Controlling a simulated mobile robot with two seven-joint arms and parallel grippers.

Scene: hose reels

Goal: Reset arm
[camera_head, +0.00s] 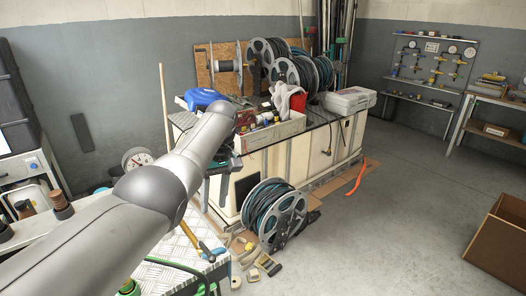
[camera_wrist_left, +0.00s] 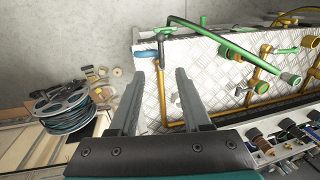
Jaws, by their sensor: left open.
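My left arm (camera_head: 150,195) reaches in from the lower left of the head view, above a tread-plate bench. My left gripper (camera_wrist_left: 158,76) shows clearly in the left wrist view, with its two grey fingers apart and nothing held between them. It points down over the edge of the bench (camera_wrist_left: 205,75). In the head view the gripper's dark body (camera_head: 226,160) is partly hidden behind the arm. My right gripper is in neither view.
A hose reel (camera_head: 274,215) stands on the floor before a cream cabinet (camera_head: 315,150) carrying more reels, a toolbox (camera_head: 350,100) and a crate. Green pipes (camera_wrist_left: 235,48) and yellow fittings lie on the bench. An open cardboard box (camera_head: 500,240) is at the right. The middle floor is clear.

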